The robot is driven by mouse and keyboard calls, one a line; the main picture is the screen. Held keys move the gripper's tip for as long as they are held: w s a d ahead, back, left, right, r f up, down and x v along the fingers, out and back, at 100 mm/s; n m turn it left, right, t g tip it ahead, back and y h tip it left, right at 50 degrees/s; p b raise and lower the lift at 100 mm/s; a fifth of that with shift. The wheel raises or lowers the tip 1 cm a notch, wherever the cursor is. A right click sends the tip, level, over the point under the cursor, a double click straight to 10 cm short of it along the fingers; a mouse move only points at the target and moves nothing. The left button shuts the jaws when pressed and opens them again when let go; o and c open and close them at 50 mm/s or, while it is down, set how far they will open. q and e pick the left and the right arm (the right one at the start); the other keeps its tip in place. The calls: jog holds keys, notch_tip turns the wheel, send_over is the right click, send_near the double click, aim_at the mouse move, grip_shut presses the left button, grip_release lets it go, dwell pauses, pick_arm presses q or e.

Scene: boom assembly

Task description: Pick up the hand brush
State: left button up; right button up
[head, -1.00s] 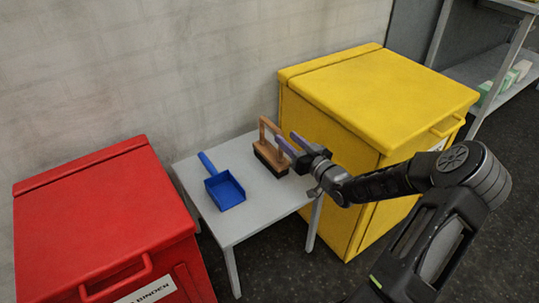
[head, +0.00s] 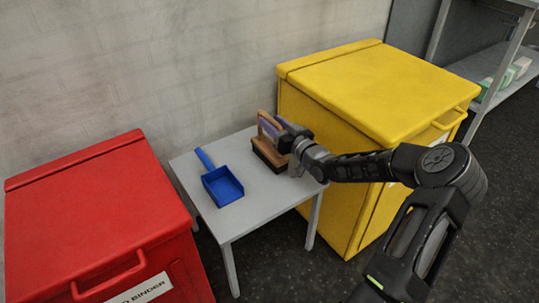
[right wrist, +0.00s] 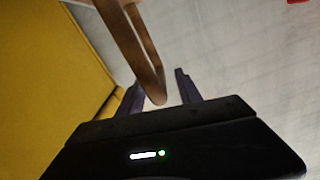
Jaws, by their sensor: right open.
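The hand brush (head: 268,155) stands on the small grey table (head: 262,204), with its wooden handle up and its dark bristles down. My right gripper (head: 270,125) is open at the top of the handle. In the right wrist view the brush's wooden handle (right wrist: 139,50) reaches in between the two open fingers (right wrist: 162,92), and I see a gap at the right finger. Whether the left finger touches the handle I cannot tell. My left gripper is not in view.
A blue dustpan (head: 222,184) lies on the table left of the brush. A red bin (head: 95,220) stands at the left and a yellow bin (head: 375,90) close at the right. A wall is behind the table. A shelf (head: 490,75) is at the far right.

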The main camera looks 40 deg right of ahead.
jog(key=shift+w, duration=0.25)
dwell(0.4)
grip_shut()
dwell(1.2)
jog(key=shift+r, duration=0.15)
